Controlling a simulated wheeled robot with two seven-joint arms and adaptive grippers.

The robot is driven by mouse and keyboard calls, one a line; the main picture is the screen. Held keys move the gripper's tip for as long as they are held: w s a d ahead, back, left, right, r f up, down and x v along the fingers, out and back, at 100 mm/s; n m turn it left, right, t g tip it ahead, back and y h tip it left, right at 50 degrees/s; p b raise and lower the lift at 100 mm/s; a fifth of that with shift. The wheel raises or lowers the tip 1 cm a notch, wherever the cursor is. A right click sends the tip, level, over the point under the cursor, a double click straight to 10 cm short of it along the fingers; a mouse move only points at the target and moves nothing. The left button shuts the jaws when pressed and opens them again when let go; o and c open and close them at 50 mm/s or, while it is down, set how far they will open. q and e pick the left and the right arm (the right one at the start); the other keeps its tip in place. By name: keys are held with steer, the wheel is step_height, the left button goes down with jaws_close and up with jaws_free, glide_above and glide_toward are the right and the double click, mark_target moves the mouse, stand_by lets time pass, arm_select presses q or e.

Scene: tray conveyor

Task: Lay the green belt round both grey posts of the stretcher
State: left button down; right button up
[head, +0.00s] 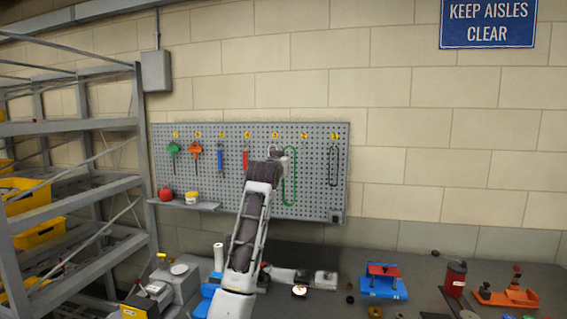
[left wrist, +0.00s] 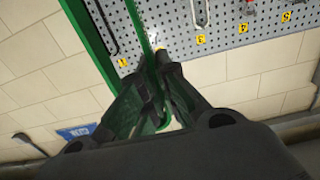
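The green belt (head: 284,190) is a long upright loop at the pegboard, right of my left gripper (head: 275,154) in the head view. In the left wrist view the belt (left wrist: 95,38) shows as two green strands. One strand runs between the fingertips of my left gripper (left wrist: 155,68), which are close together on it. The fingers hide part of the belt, and whether it still rests on its hook is not clear. I cannot clearly make out the stretcher's two grey posts on the bench. My right gripper is not in view.
The pegboard (head: 220,137) also carries a black belt (head: 334,166) and several tools. On the bench stand a blue and red fixture (head: 383,284), a red grinder-like object (head: 455,278) and an orange fixture (head: 508,296). A grey rack (head: 70,128) stands left.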

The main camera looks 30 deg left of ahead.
arm_select(q)
steer(key=shift+r, duration=0.25)
steer(key=shift+s, duration=0.15)
stand_by(0.3)
steer(key=b+v, duration=0.1)
steer(key=v, duration=0.6)
stand_by(1.3)
steer(key=shift+s+d, duration=0.1)
stand_by(0.4)
